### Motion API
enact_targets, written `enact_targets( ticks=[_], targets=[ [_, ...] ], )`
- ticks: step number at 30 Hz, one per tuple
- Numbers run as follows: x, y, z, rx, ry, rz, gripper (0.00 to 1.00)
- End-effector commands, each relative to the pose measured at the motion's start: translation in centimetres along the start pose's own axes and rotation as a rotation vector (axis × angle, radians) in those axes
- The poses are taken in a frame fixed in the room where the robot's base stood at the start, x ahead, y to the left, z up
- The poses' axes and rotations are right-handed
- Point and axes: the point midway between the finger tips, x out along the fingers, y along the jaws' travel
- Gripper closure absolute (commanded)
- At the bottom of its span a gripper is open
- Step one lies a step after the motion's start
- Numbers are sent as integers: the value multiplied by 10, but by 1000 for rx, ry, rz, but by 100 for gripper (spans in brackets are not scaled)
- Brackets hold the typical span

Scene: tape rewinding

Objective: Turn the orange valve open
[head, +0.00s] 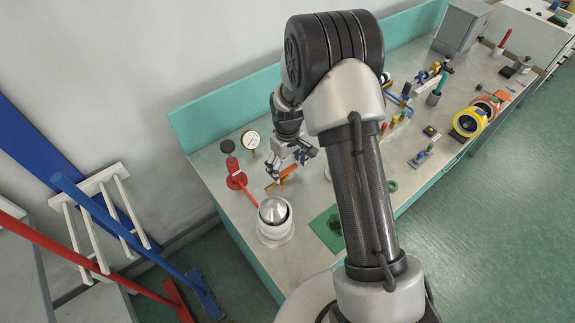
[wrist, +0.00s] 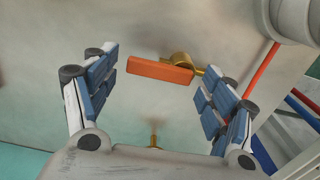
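The orange valve handle (wrist: 160,70) is a flat bar on a brass valve body (wrist: 181,60). In the wrist view it lies level across the gap ahead of my fingers. In the head view the orange valve (head: 281,178) is on the bench, just below my gripper (head: 291,161). My gripper also shows in the wrist view (wrist: 160,95), with its blue-padded fingers spread wide. It is open, with nothing between the pads. The handle looks apart from both fingers, though its right end is close to the right one.
A red stand (head: 235,172) and a pressure gauge (head: 251,140) are left of the valve. A silver domed vessel (head: 275,222) stands in front, with a red hose (head: 249,197) beside it. A green mat (head: 328,228) lies to the right.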

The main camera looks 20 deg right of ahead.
Motion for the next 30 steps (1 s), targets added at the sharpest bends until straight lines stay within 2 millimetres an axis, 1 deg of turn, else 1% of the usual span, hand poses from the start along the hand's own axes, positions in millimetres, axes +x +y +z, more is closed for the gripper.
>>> enact_targets(
  ticks=[10,14,17,24,27,30],
  targets=[
    [-1,0,0,2,0,0,18],
    [-10,0,0,2,1,0,18],
    [-26,0,-1,2,4,1,18],
    [-78,0,-1,1,4,2,18],
    [-96,0,-1,1,4,2,18],
    [-109,0,-1,1,3,1,18]
  ],
)
